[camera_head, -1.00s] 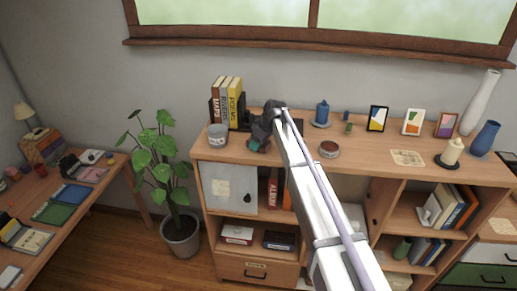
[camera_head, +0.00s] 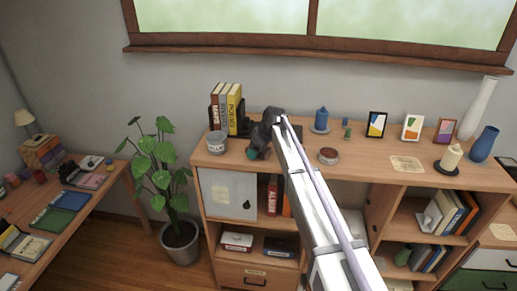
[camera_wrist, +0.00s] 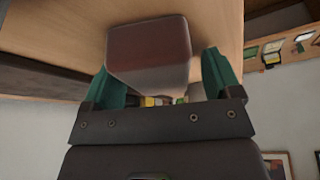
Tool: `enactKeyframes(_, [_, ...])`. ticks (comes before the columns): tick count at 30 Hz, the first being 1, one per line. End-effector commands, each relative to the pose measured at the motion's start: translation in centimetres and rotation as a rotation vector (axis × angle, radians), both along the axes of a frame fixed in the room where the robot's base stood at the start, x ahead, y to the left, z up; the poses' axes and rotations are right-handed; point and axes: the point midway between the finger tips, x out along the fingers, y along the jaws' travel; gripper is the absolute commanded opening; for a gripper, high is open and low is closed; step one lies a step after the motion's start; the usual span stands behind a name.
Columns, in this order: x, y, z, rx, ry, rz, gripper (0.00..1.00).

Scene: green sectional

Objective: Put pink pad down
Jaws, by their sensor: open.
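In the wrist view, a dull pinkish-brown block (camera_wrist: 150,45), which looks like the pink pad, is against the wooden top, between the two green fingers of my gripper (camera_wrist: 160,62). The fingers are apart, one on each side of it. A narrow gap shows at the right finger; I cannot tell whether the left one touches. In the head view my gripper (camera_head: 254,152) is low over the left part of the cabinet top (camera_head: 375,160). The pad cannot be made out there, hidden by the gripper.
A grey tin (camera_head: 217,142) stands just left of my gripper, with upright books (camera_head: 228,107) behind. A round reddish-brown dish (camera_head: 328,156) and a blue candle (camera_head: 321,119) are to the right. The top's front edge is close. A plant (camera_head: 165,165) stands left of the cabinet.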

Motion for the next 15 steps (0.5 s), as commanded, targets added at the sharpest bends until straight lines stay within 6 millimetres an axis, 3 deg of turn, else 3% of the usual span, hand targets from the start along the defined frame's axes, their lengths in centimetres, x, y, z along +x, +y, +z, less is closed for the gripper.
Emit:
enactKeyframes(9, [-0.9,-2.0,6.2,0.001,-0.002,-0.004,0.83])
enactKeyframes(15, [-1.2,-2.7,7.4,0.001,-0.003,-0.002,0.83])
